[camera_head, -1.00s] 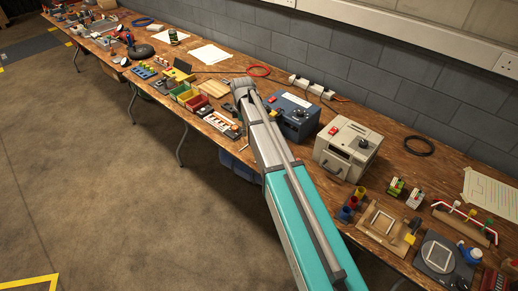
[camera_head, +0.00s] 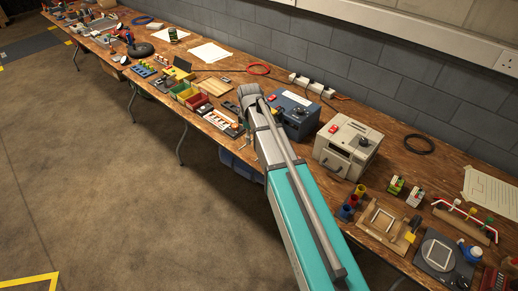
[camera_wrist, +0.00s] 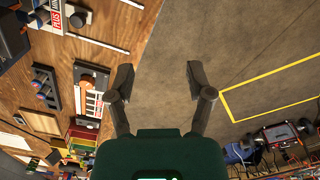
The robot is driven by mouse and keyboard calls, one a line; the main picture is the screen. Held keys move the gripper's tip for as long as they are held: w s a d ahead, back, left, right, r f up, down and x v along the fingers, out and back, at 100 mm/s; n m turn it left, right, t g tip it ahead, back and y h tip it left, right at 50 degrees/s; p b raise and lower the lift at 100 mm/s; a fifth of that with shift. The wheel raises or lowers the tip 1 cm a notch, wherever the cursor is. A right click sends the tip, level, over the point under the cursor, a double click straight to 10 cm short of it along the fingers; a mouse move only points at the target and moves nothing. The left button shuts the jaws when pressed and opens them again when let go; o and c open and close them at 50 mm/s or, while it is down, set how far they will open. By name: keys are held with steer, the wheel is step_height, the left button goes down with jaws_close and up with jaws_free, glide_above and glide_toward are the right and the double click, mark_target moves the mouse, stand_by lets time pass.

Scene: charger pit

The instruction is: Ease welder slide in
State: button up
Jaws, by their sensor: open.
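My gripper (camera_wrist: 160,82) is open and empty in the wrist view, with bare floor between its fingertips beyond the table edge. To its left on the table is a dark panel with an orange knob and a white label strip (camera_wrist: 90,92). A second dark slotted panel with a knob (camera_wrist: 45,86) lies further left. I cannot tell for sure which part is the welder slide. In the head view, a blue box with a red switch (camera_head: 295,116) stands just right of my wrist. A beige box with a front handle (camera_head: 347,146) stands further right.
The wooden bench (camera_head: 400,140) runs along a block wall and is crowded. Coloured bins (camera_head: 190,97) lie left of my wrist; coloured cups (camera_head: 350,205) and a wooden frame (camera_head: 382,220) lie to the right. The floor (camera_head: 90,170) in front is clear.

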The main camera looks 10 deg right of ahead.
steer(key=s+d+m, duration=0.1)
steer(key=s+m, duration=0.3)
steer(key=s, duration=0.3)
steer(key=shift+d, duration=0.35)
stand_by(0.4)
steer(key=shift+s+f+m, duration=0.1)
steer(key=shift+s+m, duration=0.05)
steer(key=shift+m, duration=0.15)
stand_by(0.3)
steer(key=s+d+m, duration=0.2)
steer(key=s+m, duration=0.5)
steer(key=s, duration=0.5)
steer(key=shift+s+m, duration=0.15)
steer(key=shift+m, duration=0.25)
steer(key=shift+d, duration=0.1)
stand_by(0.5)
steer(key=shift+c, duration=0.8)
